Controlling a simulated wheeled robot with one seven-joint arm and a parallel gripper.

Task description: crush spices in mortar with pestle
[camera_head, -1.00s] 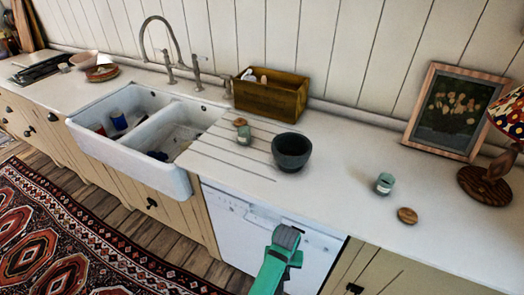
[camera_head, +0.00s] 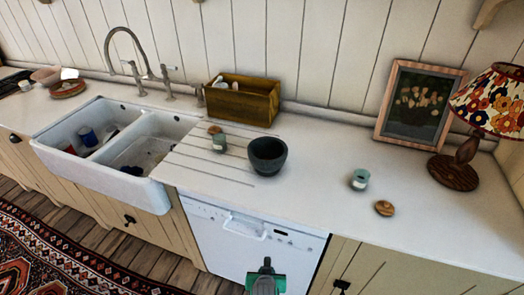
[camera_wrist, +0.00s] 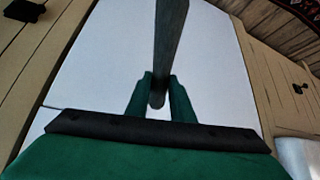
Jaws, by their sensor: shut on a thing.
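The dark grey mortar (camera_head: 267,156) stands upright on the white counter, right of the sink; its inside is too dark to read. My gripper (camera_head: 265,270) is low in front of the white dishwasher, below and apart from the mortar. In the wrist view my gripper (camera_wrist: 160,92) is shut on a dark grey rod, the pestle (camera_wrist: 170,45). A small jar with a wooden lid (camera_head: 217,140) stands left of the mortar. A pale green jar without a lid (camera_head: 360,180) stands to its right, with a round wooden lid (camera_head: 384,208) beside it.
A wooden box (camera_head: 243,100) stands behind the mortar. The double sink (camera_head: 105,150) holds several items at left. A framed picture (camera_head: 416,105) and a lamp (camera_head: 465,160) stand at right. The counter between mortar and open jar is clear.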

